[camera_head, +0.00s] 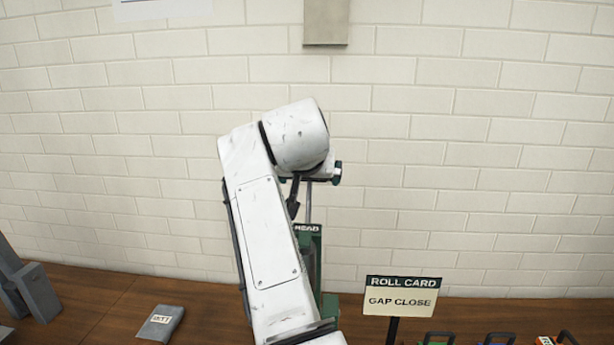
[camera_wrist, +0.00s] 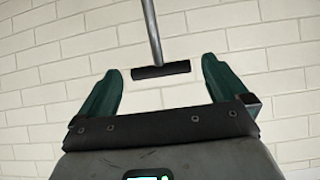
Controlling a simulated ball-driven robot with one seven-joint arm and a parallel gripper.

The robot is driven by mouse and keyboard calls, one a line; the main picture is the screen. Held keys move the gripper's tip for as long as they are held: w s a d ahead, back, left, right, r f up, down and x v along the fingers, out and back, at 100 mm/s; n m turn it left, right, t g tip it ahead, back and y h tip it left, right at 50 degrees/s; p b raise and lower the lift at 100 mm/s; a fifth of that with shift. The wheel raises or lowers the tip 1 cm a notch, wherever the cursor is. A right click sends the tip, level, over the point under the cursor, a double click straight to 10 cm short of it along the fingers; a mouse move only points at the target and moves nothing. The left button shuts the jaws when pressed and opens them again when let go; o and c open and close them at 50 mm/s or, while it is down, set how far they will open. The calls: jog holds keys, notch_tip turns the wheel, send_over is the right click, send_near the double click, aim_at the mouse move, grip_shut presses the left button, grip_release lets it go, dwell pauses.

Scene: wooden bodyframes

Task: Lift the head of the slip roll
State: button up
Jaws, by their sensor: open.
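The slip roll's green head (camera_head: 308,240), with a partly covered label, stands behind my white arm in the head view. Much of the machine is hidden. A thin grey rod (camera_head: 309,200) rises above it. In the wrist view a grey rod (camera_wrist: 152,32) ends in a dark crossbar handle (camera_wrist: 160,71). My gripper (camera_wrist: 163,66) is open, with its two green fingers apart on either side of that bar. I cannot tell whether the bar is between the fingertips or beyond them. No contact shows. In the head view my gripper is mostly hidden behind my arm.
A sign (camera_head: 401,297) reads "ROLL CARD, GAP CLOSE". Several coloured items with black handles (camera_head: 497,339) line the lower right edge. A grey labelled block (camera_head: 160,323) lies on the wooden bench (camera_head: 95,300). A grey fixture (camera_head: 36,290) stands far left. A brick wall is behind.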

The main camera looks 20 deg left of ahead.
jog(key=shift+b+v, duration=0.55)
jog(key=shift+v, duration=1.8)
jog(key=shift+s, duration=0.1)
